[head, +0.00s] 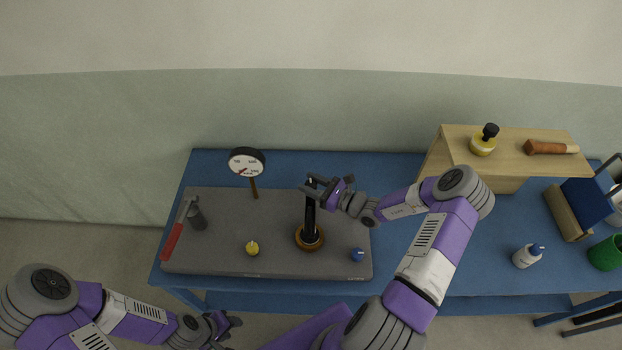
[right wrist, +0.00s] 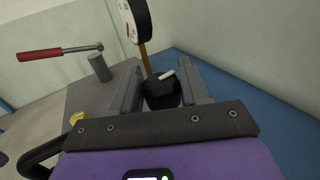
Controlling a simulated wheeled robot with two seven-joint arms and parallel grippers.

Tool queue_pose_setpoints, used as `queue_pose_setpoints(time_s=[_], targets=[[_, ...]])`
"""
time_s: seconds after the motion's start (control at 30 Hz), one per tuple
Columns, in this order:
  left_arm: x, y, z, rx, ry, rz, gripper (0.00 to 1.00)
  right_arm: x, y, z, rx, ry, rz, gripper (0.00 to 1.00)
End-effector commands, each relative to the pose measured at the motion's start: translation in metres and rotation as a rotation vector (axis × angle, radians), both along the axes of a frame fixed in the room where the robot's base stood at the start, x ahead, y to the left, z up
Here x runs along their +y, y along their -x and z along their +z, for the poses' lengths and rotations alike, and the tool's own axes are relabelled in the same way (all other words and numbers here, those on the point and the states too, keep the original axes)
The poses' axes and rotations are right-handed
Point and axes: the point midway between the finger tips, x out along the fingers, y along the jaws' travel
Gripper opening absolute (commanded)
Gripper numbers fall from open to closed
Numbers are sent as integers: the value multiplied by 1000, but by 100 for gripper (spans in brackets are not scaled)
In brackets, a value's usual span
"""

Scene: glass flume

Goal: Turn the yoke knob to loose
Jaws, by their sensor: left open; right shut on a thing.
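My right gripper (head: 314,188) is at the top of this post, shut on a black knob (right wrist: 163,94). In the right wrist view the knob sits between the two jaws, with a white pointer on its top. The head view hides most of the knob behind the fingers. A round dial (head: 246,163) with a white face and red needle stands on a thin brown stem behind the board; its lettering is too small to read. My left gripper (head: 228,325) is open and empty, in front of the table.
A red-handled lever (head: 173,240) on a grey cylinder (head: 197,218) is at the board's left. A yellow knob (head: 252,248) and a blue knob (head: 357,255) are near its front.

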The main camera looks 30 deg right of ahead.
Motion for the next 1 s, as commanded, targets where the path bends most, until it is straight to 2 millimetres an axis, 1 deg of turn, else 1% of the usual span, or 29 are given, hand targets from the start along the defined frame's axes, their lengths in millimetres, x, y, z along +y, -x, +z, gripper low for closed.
queue_pose_setpoints(time_s=[0.03, 0.3, 0.5, 0.87, 0.9, 0.97, 1.0], targets=[[0, 0, 7, 0, 0, 0, 43, 1, 1, 2, 4, -5, -28, 15], [0, 0, 18, 0, 0, 0, 43, 1, 1, 0, 3, -3, -139, 15], [0, 0, 20, 0, 0, 0, 43, 1, 0, 0, -1, 0, -169, 15], [0, 0, 20, 0, 0, 0, 43, 1, 0, -1, -1, 1, -173, 15], [0, 0, 20, 0, 0, 0, 43, 1, 0, -1, -1, 1, -173, 46], [0, 0, 20, 0, 0, 0, 43, 1, 0, -1, -1, 1, -173, 56], [0, 0, 20, 0, 0, 0, 43, 1, 0, -1, -1, 1, -173, 62]])
